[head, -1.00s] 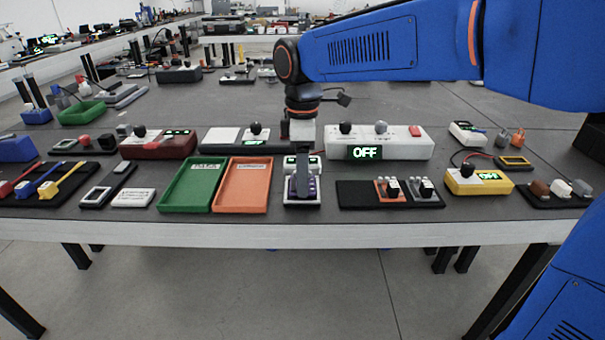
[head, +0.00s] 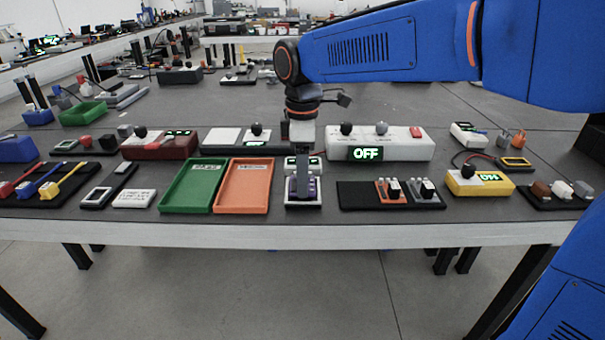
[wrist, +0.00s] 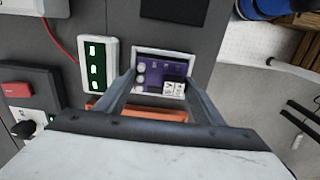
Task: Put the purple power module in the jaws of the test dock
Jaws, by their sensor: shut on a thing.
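The purple power module (wrist: 170,72) lies in a white-rimmed holder (wrist: 188,56) near the table's front edge. In the head view the module (head: 313,187) is partly hidden behind my gripper (head: 303,190). My gripper (wrist: 161,84) is shut on the module, with a finger along each side of it in the wrist view. I cannot tell whether the module touches the holder's floor. A white-framed unit with green lit marks (wrist: 97,65) stands just behind the holder. I cannot tell for sure which of these two is the test dock.
Green (head: 163,198) and orange (head: 222,200) trays lie to the left. A black mat (head: 357,196) with small switch modules lies to the right. A white box reading OFF (head: 400,146) stands behind. A yellow meter (head: 466,183) is further right. The table's front edge is close.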

